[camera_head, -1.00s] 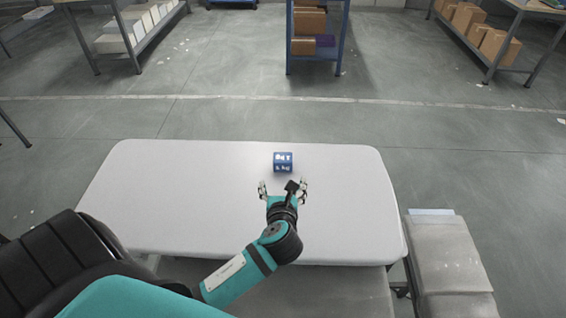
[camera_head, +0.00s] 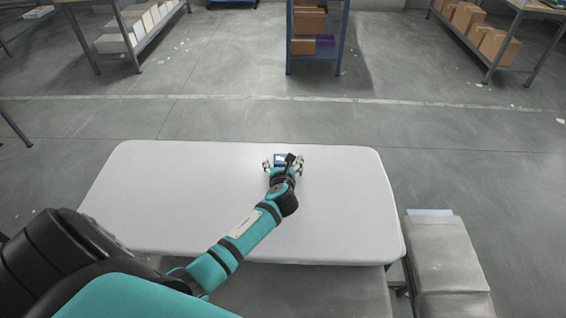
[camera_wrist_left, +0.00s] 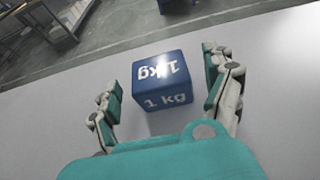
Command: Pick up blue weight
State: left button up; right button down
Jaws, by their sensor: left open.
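The blue weight (camera_wrist_left: 163,82) is a small cube marked "1 kg" that sits on the white table (camera_head: 170,200). In the head view the blue weight (camera_head: 280,158) is near the table's far edge, partly hidden by my gripper. My left gripper (camera_head: 283,163) is open, with one finger on each side of the cube. In the left wrist view the open fingers of the left gripper (camera_wrist_left: 163,88) flank the cube, with a gap on both sides. My right gripper is not in view.
The rest of the tabletop is clear. A grey padded bench (camera_head: 447,255) stands right of the table. Shelves with boxes (camera_head: 308,22) stand farther back across open floor.

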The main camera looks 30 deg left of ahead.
pick_arm(q)
jog(key=shift+w+a+f, duration=0.15)
jog(key=shift+w+f, duration=0.05)
jog(key=shift+w, duration=0.1)
jog(key=shift+s+r, duration=0.1)
jog(key=c, duration=1.7)
jog(key=shift+r, duration=0.15)
grip_shut()
